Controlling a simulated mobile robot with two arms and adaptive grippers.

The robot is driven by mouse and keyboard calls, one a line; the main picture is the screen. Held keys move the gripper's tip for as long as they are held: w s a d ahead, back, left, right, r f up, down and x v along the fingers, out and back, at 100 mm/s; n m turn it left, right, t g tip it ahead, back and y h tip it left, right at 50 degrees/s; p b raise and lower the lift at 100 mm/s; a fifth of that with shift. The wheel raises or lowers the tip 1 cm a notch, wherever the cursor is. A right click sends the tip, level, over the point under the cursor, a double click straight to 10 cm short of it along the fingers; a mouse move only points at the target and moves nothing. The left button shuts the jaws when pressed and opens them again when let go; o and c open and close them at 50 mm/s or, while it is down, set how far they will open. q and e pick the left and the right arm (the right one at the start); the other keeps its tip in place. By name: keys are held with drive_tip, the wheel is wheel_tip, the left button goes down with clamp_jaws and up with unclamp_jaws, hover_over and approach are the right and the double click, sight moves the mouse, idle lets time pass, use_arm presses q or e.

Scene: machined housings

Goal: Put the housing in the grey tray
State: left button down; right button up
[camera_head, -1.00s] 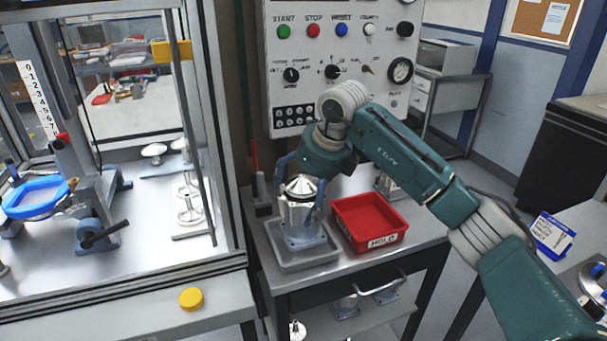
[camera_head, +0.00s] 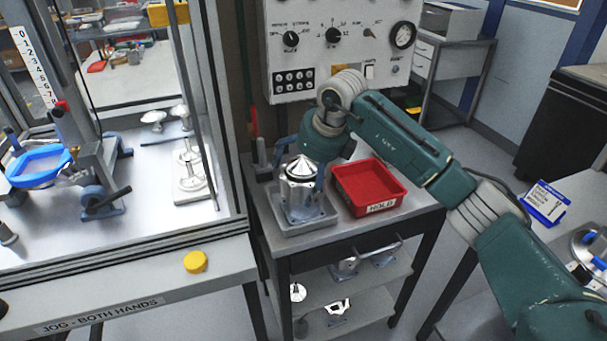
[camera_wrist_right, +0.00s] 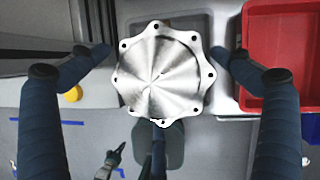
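The silver housing (camera_head: 300,188), with a conical top, a dark ring and a flange at its foot, stands upright in the grey tray (camera_head: 283,230) on the small bench. In the right wrist view the housing (camera_wrist_right: 160,75) shows as a bright round face with a scalloped, holed rim. My right gripper (camera_head: 302,178) is above and around it, one finger on each side. In the right wrist view my right gripper (camera_wrist_right: 161,52) has its fingertips spread, with narrow gaps to the rim. The far finger is partly hidden in the head view. My left gripper is out of view.
A red tray (camera_head: 370,188) marked HOLD stands close to the right of the grey tray. A control panel (camera_head: 340,50) rises behind the bench. A framed enclosure (camera_head: 220,110) stands to the left. More metal parts (camera_head: 338,308) lie on shelves below.

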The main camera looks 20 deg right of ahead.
drive_tip(key=shift+d+r, duration=0.1)
drive_tip(key=shift+r, duration=0.15)
drive_tip(key=b+v, duration=0.2)
drive_tip(key=v, duration=0.9)
drive_tip(key=shift+r, duration=0.25)
